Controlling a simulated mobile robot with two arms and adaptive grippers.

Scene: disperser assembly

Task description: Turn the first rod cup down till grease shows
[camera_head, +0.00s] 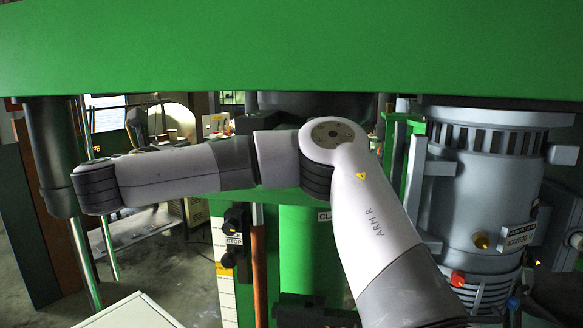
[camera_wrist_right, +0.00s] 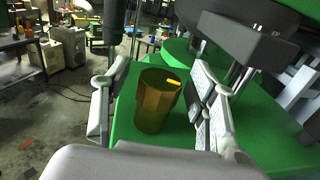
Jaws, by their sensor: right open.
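The rod cup (camera_wrist_right: 153,108), a brass-coloured faceted cup, stands on a green surface in the right wrist view. A bright yellow patch shows at its top; I cannot tell whether this is grease. My right gripper (camera_wrist_right: 160,80) is open, with one finger on each side of the cup. Gaps show between the fingers and the cup. In the head view my right arm crosses the middle, and neither its gripper nor this cup can be made out. My left gripper is in neither view.
A green beam (camera_head: 290,45) spans the top of the head view. A large grey motor (camera_head: 485,190) stands at the right. A dark column (camera_head: 47,150) with shiny rods is at the left. In the right wrist view a dark block (camera_wrist_right: 235,38) stands close by the right finger.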

